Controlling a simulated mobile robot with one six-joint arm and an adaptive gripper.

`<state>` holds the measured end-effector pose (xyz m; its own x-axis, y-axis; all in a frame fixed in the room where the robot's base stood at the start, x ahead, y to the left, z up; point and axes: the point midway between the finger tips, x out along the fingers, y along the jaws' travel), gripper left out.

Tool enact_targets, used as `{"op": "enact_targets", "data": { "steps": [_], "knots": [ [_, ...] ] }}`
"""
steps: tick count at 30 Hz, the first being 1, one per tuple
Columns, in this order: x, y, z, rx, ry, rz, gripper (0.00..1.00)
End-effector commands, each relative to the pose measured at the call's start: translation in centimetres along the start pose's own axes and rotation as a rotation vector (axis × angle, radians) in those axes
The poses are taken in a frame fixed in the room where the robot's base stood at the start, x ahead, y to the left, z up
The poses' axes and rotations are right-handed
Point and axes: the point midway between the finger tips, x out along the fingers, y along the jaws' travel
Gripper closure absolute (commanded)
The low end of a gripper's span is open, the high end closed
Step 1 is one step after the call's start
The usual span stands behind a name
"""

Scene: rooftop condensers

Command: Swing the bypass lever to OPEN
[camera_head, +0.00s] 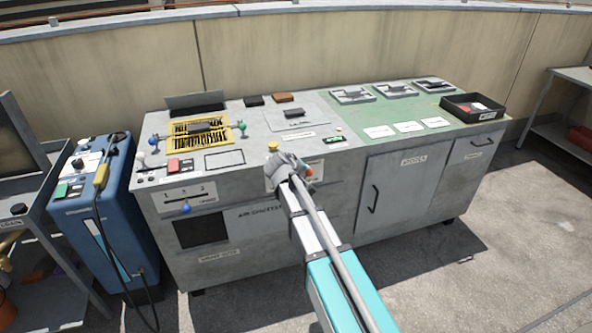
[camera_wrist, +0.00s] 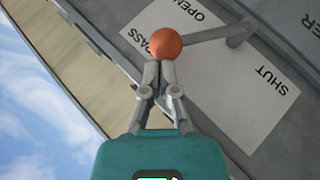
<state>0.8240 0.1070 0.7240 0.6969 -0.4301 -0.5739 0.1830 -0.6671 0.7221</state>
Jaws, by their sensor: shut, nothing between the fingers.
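The bypass lever has an orange ball knob (camera_wrist: 165,43) on a grey bar (camera_wrist: 212,34). In the wrist view the bar runs from a pivot at the upper right leftward to the knob. Behind it is a white label plate (camera_wrist: 245,112) marked OPEN and SHUT, with BYPASS partly hidden by the knob. The knob appears closer to OPEN than to SHUT. My gripper (camera_wrist: 159,66) is shut and empty, its tips at the knob's edge; whether they touch is unclear. In the head view the orange knob (camera_head: 309,170) shows just right of my gripper (camera_head: 291,166).
The lever is on the front of a grey console (camera_head: 340,195). A yellow knob (camera_head: 272,146) stands close by on the top edge. A yellow rack (camera_head: 200,131), a black tray (camera_head: 472,107) and several cards sit on top. A blue unit (camera_head: 100,220) stands at the left.

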Motion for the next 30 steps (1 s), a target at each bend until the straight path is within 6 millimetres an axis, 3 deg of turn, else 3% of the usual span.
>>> {"op": "enact_targets", "data": {
  "steps": [20, 30],
  "knots": [
    [-0.4, -0.2, -0.4, -0.005, 0.005, -0.002, 1.00],
    [-2.2, 0.2, -1.9, -0.004, 0.004, -0.002, 1.00]
  ]
}}
